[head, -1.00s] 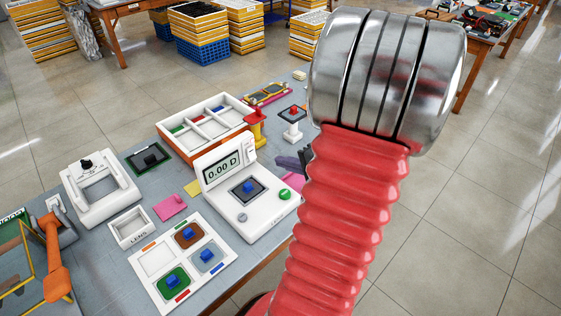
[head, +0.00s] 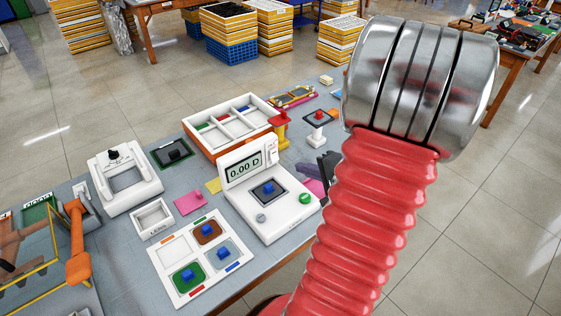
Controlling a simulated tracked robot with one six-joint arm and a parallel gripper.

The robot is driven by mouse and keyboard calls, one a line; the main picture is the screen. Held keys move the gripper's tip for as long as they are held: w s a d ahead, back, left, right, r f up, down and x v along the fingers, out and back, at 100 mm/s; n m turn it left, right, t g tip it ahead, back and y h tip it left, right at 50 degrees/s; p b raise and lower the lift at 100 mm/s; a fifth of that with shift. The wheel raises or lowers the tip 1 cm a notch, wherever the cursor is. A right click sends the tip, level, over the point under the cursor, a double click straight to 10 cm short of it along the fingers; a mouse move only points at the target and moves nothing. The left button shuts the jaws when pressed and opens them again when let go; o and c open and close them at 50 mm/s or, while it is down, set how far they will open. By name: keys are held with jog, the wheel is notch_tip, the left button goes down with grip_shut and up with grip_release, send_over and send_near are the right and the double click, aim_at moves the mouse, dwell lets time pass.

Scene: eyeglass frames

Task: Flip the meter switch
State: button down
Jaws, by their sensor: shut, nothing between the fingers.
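The white meter (head: 284,217) stands near the table's right edge in the head view. Its display (head: 244,168) reads 0.00 D. A narrow white upright part (head: 271,152) beside the display looks like the switch; its position is too small to tell. A blue cube on a dark pad (head: 268,188), a grey knob and a green button are on the meter's base. My gripper (head: 325,165) shows only as a dark piece just right of the meter. It is shut and empty. My red arm hides most of it, and I cannot tell whether it touches the meter.
A lens tray (head: 153,219) and a white sorting board (head: 170,251) with blue cubes lie left of the meter. An orange-sided divided box (head: 193,147) stands behind it. A red-topped yellow post (head: 281,132) and a white post (head: 315,137) stand close behind my gripper.

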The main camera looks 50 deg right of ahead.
aim_at(275, 159)
jog(key=x, duration=1.2)
jog(key=shift+w+f, duration=0.1)
jog(key=shift+w, duration=0.2)
